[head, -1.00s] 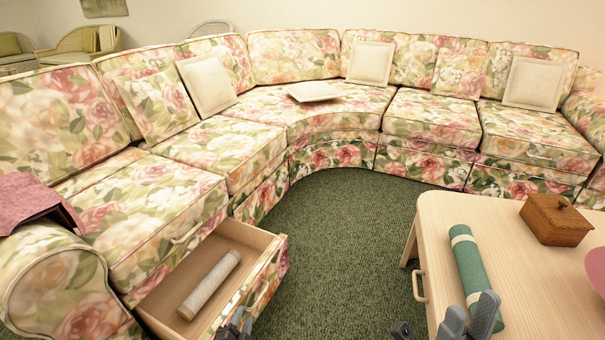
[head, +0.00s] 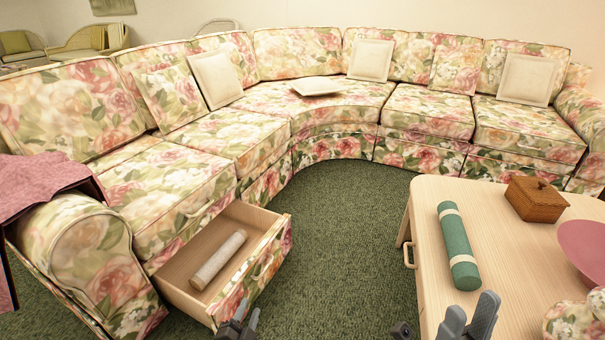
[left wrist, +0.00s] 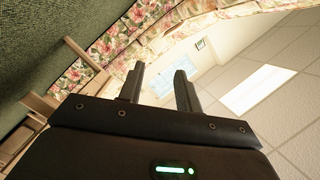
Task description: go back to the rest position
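My left gripper (head: 240,325) is at the bottom edge of the head view, in front of the open sofa drawer (head: 272,250). The left wrist view shows its two fingers (left wrist: 160,86) apart with nothing between them. My right gripper (head: 470,316) is at the bottom right, over the near part of the wooden table (head: 428,215). Its two grey fingertips stand apart and hold nothing visible. The rest of both arms is out of the head view.
A pale roll (head: 219,260) lies in the drawer. A green roll (head: 459,245), a wicker box (head: 536,200) and a pink bowl (head: 585,246) are on the table. A floral sectional sofa (head: 265,145) curves around open green carpet (head: 345,240). A mauve cloth (head: 45,186) hangs over the left armrest.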

